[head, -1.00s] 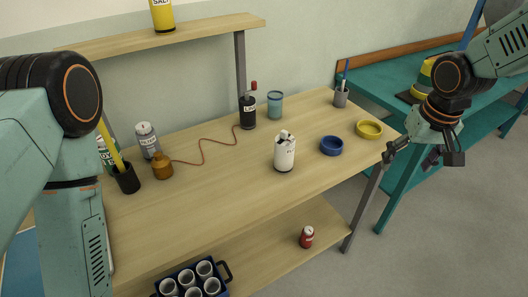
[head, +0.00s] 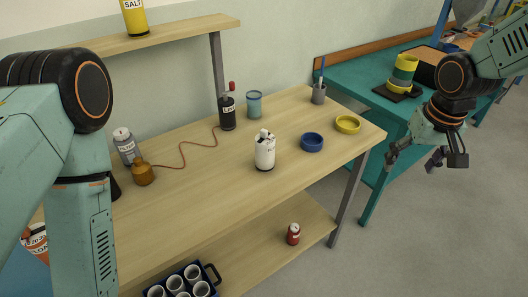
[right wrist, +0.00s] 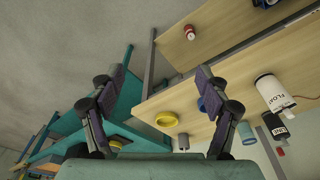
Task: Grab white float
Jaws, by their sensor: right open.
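The white float (head: 265,151) is a white canister standing upright on the wooden bench, near the middle of the head view. It also shows in the right wrist view (right wrist: 268,90), at the right, with dark lettering reading FLOAT. My right gripper (head: 414,162) is open and empty, in the air beyond the bench's right end and well apart from the float. Its two fingers are spread in the right wrist view (right wrist: 157,105). My left arm fills the left of the head view; its gripper is out of view.
A blue dish (head: 312,142) and a yellow dish (head: 347,124) lie right of the float. A black LINE bottle (head: 227,112) and teal cup (head: 254,104) stand behind it. The bench's lower shelf holds a red can (head: 293,234). A teal table (head: 372,110) stands behind right.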

